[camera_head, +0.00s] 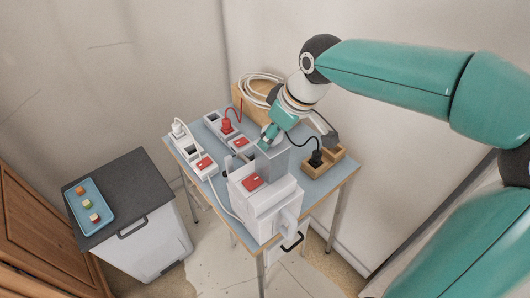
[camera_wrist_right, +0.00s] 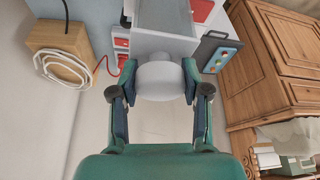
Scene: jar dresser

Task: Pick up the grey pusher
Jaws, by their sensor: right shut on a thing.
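The grey pusher (camera_head: 272,160) is a boxy block with a pale rounded knob, on top of the white machine (camera_head: 270,208) at the table's front. In the right wrist view, the knob of the grey pusher (camera_wrist_right: 160,82) lies between the two fingers, with its block beyond. My right gripper (camera_head: 268,139) comes down from above and is shut on the pusher; it also shows in the right wrist view (camera_wrist_right: 159,75). Whether the pusher's lower end sits inside the machine is hard to tell. My left gripper is not in view.
The blue-topped table (camera_head: 338,180) also bears a white power strip (camera_head: 206,166), a red plug (camera_head: 226,126), a wooden box with a black plug (camera_head: 315,158) and a coiled white cable (camera_head: 262,84). A dark-topped cabinet (camera_head: 128,180) with a blue tray (camera_head: 81,205) stands left.

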